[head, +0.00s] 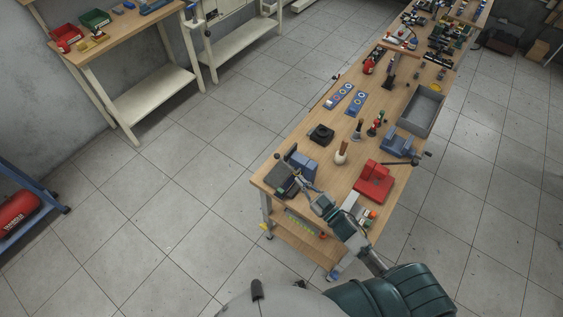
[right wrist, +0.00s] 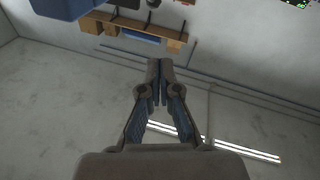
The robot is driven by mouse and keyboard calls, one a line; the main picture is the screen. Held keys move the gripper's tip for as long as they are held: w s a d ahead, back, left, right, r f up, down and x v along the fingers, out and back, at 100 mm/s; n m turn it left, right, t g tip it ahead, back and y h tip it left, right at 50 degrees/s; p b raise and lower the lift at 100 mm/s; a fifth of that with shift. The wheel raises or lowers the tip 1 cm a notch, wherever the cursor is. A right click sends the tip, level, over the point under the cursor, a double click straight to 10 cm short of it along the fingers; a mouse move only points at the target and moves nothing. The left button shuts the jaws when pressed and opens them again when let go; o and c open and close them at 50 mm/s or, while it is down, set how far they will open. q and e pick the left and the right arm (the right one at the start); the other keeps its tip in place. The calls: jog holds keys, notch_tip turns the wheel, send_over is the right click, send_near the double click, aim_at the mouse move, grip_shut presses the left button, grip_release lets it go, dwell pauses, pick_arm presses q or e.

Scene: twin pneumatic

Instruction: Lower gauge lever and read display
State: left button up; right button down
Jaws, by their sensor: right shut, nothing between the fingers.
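A dark, flat-topped device (head: 282,178) sits at the near left corner of the long wooden bench (head: 268,171). It may be the gauge, but I cannot make out its lever or display. A blue-grey block (head: 303,163) stands just behind it. My right gripper (head: 302,182) reaches in beside the device from the right. It is small there, and I cannot tell whether it touches. In the right wrist view my right gripper (right wrist: 160,66) has its fingers together, with nothing between them. My left gripper is not in view.
A red block-shaped tool (head: 374,184), a white round holder (head: 341,156), a black square piece (head: 321,134) and a blue vise-like tool (head: 397,145) stand nearby on the bench. A grey tray (head: 422,108) lies farther back. Floor is clear left of the bench.

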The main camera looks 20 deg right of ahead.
aim_at(291, 152)
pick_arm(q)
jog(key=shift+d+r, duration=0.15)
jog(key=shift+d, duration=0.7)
pick_arm(e)
jog(key=w+a+f, duration=0.2)
jog(key=w, duration=0.3)
jog(key=w+a+f, duration=0.1)
jog(key=w+a, duration=0.1)
jog(key=w, duration=0.4)
jog(key=shift+w+f, duration=0.2)
jog(key=shift+f, duration=0.2)
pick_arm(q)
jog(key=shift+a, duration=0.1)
pick_arm(e)
jog(key=shift+a, duration=0.1)
